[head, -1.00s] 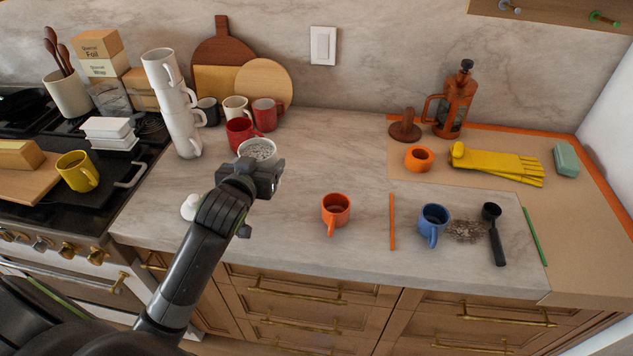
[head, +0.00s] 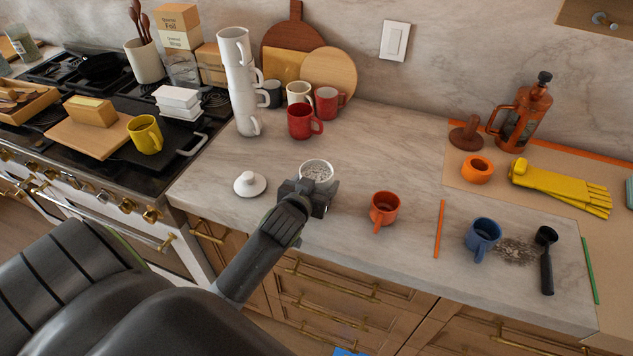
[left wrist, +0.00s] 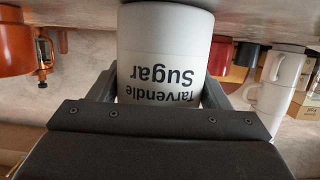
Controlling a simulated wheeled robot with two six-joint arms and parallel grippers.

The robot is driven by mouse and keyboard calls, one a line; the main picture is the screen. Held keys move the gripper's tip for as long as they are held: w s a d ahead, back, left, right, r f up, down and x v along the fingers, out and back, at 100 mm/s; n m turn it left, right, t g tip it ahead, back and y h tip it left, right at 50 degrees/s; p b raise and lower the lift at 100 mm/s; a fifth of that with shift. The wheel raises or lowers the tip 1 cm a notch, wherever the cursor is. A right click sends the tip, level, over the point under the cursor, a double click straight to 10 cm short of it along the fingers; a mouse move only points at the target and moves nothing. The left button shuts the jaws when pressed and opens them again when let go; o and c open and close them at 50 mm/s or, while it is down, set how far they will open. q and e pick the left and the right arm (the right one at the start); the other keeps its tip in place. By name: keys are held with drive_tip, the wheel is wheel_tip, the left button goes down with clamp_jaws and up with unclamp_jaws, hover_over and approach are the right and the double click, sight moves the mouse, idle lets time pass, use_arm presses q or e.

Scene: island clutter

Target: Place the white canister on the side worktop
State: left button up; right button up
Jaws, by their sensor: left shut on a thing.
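The white canister (head: 316,167) is open at the top, with pale grainy contents showing. In the left wrist view the canister (left wrist: 165,50) bears the word "Sugar", upside down in the picture. My left gripper (head: 312,190) is shut on the canister, one finger on each side of it. Whether its base touches the counter I cannot tell. A white knobbed lid (head: 249,184) lies on the counter to its left. My right gripper is not in view. I cannot tell which surface is the side worktop.
An orange mug (head: 384,208) stands close to the right of the canister. Red mugs (head: 301,121) and a tall stack of white mugs (head: 240,85) stand behind. A blue mug (head: 482,236) and black scoop (head: 546,262) are farther right. The stove (head: 85,140) is at left.

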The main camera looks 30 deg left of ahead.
use_arm(q)
drive_tip(key=o, duration=1.2)
drive_tip(key=shift+f, duration=0.1)
drive_tip(key=shift+s, duration=0.1)
drive_tip(key=b+v, duration=0.1)
drive_tip(key=v, duration=1.1)
drive_tip(key=shift+b, duration=0.4)
